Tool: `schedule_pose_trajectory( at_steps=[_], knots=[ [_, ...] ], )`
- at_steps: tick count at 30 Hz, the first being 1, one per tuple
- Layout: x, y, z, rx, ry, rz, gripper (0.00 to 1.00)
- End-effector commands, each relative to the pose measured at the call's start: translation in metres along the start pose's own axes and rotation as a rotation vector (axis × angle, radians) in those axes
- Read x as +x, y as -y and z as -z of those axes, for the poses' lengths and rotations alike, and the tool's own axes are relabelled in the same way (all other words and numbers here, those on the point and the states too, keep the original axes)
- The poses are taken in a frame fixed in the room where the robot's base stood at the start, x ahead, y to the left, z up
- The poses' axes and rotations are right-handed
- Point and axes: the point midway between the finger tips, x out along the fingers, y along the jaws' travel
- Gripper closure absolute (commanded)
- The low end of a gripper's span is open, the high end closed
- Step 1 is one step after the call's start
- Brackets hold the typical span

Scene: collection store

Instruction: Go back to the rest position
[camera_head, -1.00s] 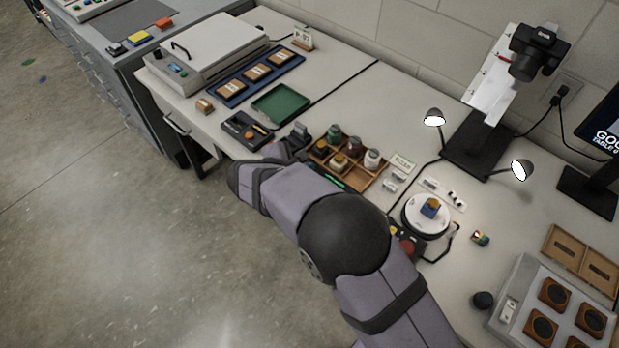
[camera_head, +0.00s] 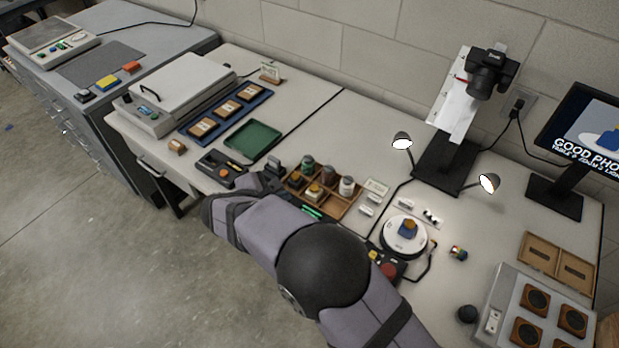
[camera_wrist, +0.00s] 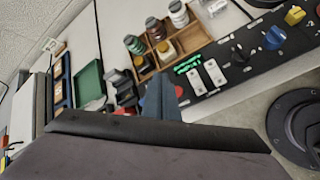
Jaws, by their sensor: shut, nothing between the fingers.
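My arm reaches from the bottom edge of the head view up and left over the front of the bench. My gripper (camera_head: 268,184) is small and partly hidden by my own arm there, beside the wooden tray. In the wrist view my gripper (camera_wrist: 160,100) shows as blue-grey shut fingers with nothing held. It is in front of the wooden compartment tray (camera_wrist: 184,52) of small jars and beside the control panel (camera_wrist: 245,62). The same wooden tray (camera_head: 350,203) is just right of my gripper in the head view. Whether the fingers touch anything cannot be told.
A white turntable (camera_head: 397,243) with a blue and yellow object, two lamps (camera_head: 402,140) and a camera stand (camera_head: 444,163) are at right. Open floor lies at front left.

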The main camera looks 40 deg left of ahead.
Motion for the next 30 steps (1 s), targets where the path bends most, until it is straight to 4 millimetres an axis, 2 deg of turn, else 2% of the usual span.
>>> schedule_pose_trajectory(
  at_steps=[4,8,11,14,19,21,24,27,30],
  knots=[
    [0.001,0.001,-0.004,0.009,0.002,0.006,1.0],
    [0.009,0.007,-0.029,0.07,0.013,0.053,1.0],
    [0.019,0.021,-0.067,0.167,0.028,0.124,1.0],
    [0.03,0.045,-0.118,0.311,0.051,0.222,1.0],
    [0.033,0.111,-0.213,0.645,0.106,0.419,1.0],
    [0.027,0.144,-0.248,0.803,0.134,0.501,1.0],
    [0.012,0.193,-0.289,1.04,0.177,0.607,1.0],
    [-0.009,0.242,-0.318,1.285,0.225,0.703,1.0],
    [-0.034,0.286,-0.335,1.532,0.274,0.78,1.0]
  ],
)
